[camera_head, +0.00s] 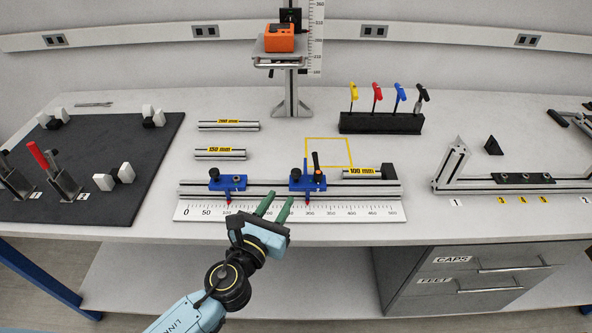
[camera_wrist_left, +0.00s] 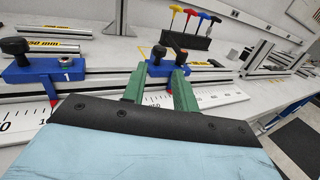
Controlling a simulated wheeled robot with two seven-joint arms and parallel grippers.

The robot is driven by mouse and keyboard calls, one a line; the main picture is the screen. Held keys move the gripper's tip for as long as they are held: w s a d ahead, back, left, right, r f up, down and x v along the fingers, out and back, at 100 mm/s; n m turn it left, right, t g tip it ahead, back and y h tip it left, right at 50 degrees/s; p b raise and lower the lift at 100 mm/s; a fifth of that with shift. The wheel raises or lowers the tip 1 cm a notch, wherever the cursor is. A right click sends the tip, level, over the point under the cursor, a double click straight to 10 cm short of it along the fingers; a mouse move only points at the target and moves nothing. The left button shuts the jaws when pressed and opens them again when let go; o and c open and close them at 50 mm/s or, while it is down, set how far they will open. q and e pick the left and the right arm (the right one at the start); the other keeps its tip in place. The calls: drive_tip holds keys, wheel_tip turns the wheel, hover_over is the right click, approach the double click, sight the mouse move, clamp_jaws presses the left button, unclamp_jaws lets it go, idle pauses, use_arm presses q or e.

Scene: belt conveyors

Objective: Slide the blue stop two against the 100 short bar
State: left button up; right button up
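Two blue stops sit on the rail (camera_head: 270,190) behind the white ruler (camera_head: 350,211). The right one, taken as stop two (camera_head: 308,184), has a black handle and a red pointer; it also shows in the left wrist view (camera_wrist_left: 170,68). The short bar labelled 100 mm (camera_head: 362,172) lies at the rail's right end, with a small gap between it and this stop. My left gripper (camera_head: 280,200) is open and empty, in front of the rail and left of stop two. Its green fingers also show in the left wrist view (camera_wrist_left: 158,82). My right gripper is out of view.
The left blue stop (camera_head: 227,181), marked 1 in the wrist view, stands on the rail's left part. Bars labelled 150 mm (camera_head: 220,154) and 200 mm (camera_head: 229,126) lie behind. A tool holder (camera_head: 381,123) and an angled fixture (camera_head: 450,167) are to the right.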

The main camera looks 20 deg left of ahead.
sight(294, 176)
use_arm(q)
drive_tip(key=w, duration=0.7)
drive_tip(key=w+d, duration=0.1)
drive_tip(key=w, duration=0.2)
drive_tip(key=shift+w+d, duration=0.1)
drive_tip(key=shift+w, duration=0.15)
clamp_jaws()
